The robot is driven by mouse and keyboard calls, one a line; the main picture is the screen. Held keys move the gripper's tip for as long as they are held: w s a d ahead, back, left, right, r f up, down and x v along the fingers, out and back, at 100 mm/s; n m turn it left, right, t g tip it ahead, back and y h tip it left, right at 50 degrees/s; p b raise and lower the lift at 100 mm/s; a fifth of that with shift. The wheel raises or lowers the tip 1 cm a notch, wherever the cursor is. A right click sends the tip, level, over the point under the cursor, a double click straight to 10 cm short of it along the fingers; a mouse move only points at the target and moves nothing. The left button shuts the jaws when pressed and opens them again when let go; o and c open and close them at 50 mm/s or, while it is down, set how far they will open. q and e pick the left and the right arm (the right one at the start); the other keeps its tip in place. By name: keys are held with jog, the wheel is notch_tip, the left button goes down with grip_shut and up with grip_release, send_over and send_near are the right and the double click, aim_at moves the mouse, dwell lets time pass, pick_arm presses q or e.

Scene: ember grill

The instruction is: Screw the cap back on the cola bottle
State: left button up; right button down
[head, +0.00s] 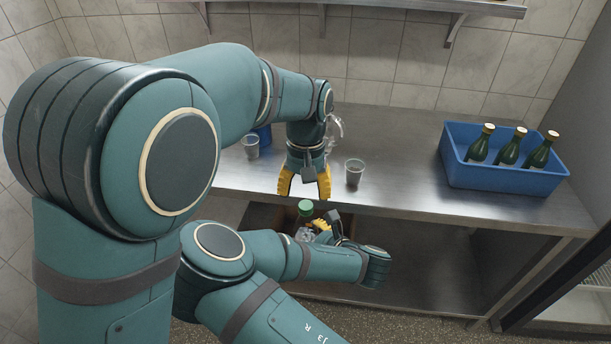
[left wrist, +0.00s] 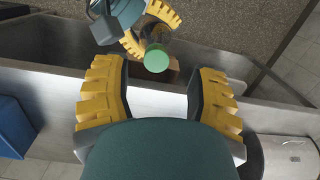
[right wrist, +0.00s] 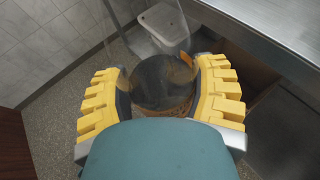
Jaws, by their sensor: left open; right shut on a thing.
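The cola bottle (head: 304,234) is below the counter's front edge, with a green cap (head: 305,207) at its top. In the left wrist view the green cap (left wrist: 156,62) faces the camera and hides most of the bottle. I cannot tell how tightly it sits. My right gripper (head: 322,226) is shut around the bottle; in the right wrist view the clear, dark-filled bottle (right wrist: 165,82) is between its yellow fingers. My left gripper (head: 304,184) points down at the counter edge, above the cap and apart from it. Its fingers are open and empty in the left wrist view (left wrist: 155,103).
A blue crate (head: 510,178) with three green bottles stands on the counter's right side. Clear cups (head: 355,172) stand beside my left gripper. The steel counter edge (head: 430,215) is close to both grippers. A wall shelf (head: 400,9) runs above. The counter's middle right is clear.

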aim_at(306, 205)
pick_arm(q)
jog(key=r+n, duration=0.1)
jog(key=n, duration=0.1)
jog(key=r+n, duration=0.1)
jog(key=shift+w+d+r+n+t+h, duration=0.15)
jog(key=shift+w+r+n+t+h, duration=0.15)
jog(key=shift+w+n+t, duration=0.1)
jog(key=shift+f, duration=4.05)
jog(key=shift+c, duration=0.4)
grip_shut()
jog(key=shift+o, duration=0.5)
grip_release()
jog(key=shift+r, duration=0.1)
